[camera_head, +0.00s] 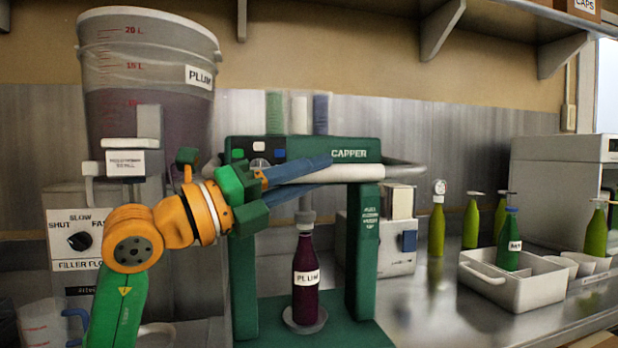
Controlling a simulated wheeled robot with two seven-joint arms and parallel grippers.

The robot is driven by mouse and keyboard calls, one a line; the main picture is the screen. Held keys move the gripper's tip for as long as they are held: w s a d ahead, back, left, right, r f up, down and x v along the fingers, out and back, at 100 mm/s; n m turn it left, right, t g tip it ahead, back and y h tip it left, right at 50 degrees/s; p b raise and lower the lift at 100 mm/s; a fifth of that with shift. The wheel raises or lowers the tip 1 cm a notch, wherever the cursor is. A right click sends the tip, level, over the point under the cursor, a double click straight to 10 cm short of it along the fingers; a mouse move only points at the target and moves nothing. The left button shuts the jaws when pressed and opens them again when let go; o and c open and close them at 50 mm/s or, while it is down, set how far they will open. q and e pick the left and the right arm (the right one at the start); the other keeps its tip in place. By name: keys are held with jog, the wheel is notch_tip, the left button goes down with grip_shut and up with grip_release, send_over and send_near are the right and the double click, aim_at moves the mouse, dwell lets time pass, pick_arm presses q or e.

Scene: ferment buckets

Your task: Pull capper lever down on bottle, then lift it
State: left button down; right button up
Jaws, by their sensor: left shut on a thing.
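The green bottle capper (362,250) stands on the counter, with a bar-like grey lever (395,172) across its front, roughly level near the top of the frame. A dark bottle labelled PLUM (306,275) stands upright on the round plate under the capper's head. The head (307,218) is right at the bottle's top; I cannot tell whether they touch. My left gripper (318,177) comes in from the left, its blue fingers shut on the lever. The fingers hide part of the bar. My right gripper is not in view.
A large PLUM bucket (150,75) stands at upper left above the filler (78,225). At right are several green bottles (470,223) and a white crate (538,290) holding a green bottle. The counter between capper and crate (425,310) is mostly clear.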

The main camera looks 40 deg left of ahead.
pick_arm(q)
jog(key=shift+f+m, duration=0.3)
jog(key=c, duration=0.6)
grip_release()
jog(key=b+v, duration=0.3)
jog(key=v, duration=0.4)
